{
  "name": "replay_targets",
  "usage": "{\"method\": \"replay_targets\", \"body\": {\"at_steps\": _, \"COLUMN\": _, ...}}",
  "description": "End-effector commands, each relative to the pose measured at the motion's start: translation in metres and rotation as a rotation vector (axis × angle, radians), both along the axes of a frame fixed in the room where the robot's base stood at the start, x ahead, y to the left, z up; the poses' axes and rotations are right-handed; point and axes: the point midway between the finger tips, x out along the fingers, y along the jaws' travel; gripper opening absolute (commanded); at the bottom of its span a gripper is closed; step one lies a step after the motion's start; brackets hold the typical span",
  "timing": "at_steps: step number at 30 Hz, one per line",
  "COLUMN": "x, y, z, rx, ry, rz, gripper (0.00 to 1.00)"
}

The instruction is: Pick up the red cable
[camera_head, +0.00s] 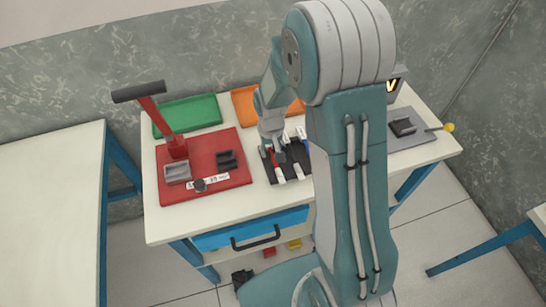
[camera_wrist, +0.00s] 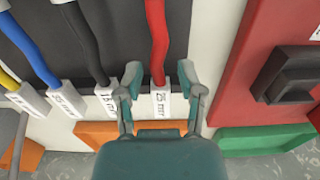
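The red cable (camera_wrist: 158,40) lies on a dark panel (camera_wrist: 208,30) in the wrist view. Its end has a white tag (camera_wrist: 160,104) that reads 25 mm. My gripper (camera_wrist: 160,74) is open, with one finger on each side of the red cable near the tag. Gaps show between the fingers and the cable. In the head view my gripper (camera_head: 275,150) is over the dark panel (camera_head: 266,178), and a short piece of the red cable (camera_head: 276,163) shows below it. My arm hides part of the panel there.
Black (camera_wrist: 88,45), blue (camera_wrist: 32,50) and yellow (camera_wrist: 9,78) cables lie left of the red one in the wrist view. A red press (camera_head: 205,166), a green tray (camera_head: 187,115) and an orange tray (camera_head: 243,104) are on the table (camera_head: 168,218).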

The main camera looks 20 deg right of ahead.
Motion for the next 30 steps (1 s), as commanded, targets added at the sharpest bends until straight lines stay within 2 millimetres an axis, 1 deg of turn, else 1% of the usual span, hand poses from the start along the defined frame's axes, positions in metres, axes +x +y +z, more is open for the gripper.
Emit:
{"method": "replay_targets", "body": {"at_steps": 1, "x": 0.0, "y": 0.0, "z": 0.0, "rx": 0.0, "ry": 0.0, "rz": 0.0, "gripper": 0.08}}
{"method": "replay_targets", "body": {"at_steps": 2, "x": 0.0, "y": 0.0, "z": 0.0, "rx": 0.0, "ry": 0.0, "rz": 0.0, "gripper": 0.0}}
{"method": "replay_targets", "body": {"at_steps": 13, "x": 0.0, "y": 0.0, "z": 0.0, "rx": 0.0, "ry": 0.001, "rz": 0.0, "gripper": 0.0}}
{"method": "replay_targets", "body": {"at_steps": 17, "x": 0.001, "y": 0.0, "z": 0.005, "rx": 0.0, "ry": -0.001, "rz": 0.0, "gripper": 0.0}}
{"method": "replay_targets", "body": {"at_steps": 20, "x": 0.001, "y": 0.0, "z": 0.015, "rx": 0.0, "ry": -0.003, "rz": 0.0, "gripper": 0.0}}
{"method": "replay_targets", "body": {"at_steps": 23, "x": 0.001, "y": 0.0, "z": 0.033, "rx": 0.0, "ry": -0.006, "rz": 0.0, "gripper": 0.0}}
{"method": "replay_targets", "body": {"at_steps": 30, "x": -0.036, "y": 0.0, "z": 0.076, "rx": 0.0, "ry": -0.006, "rz": 0.0, "gripper": 0.0}}
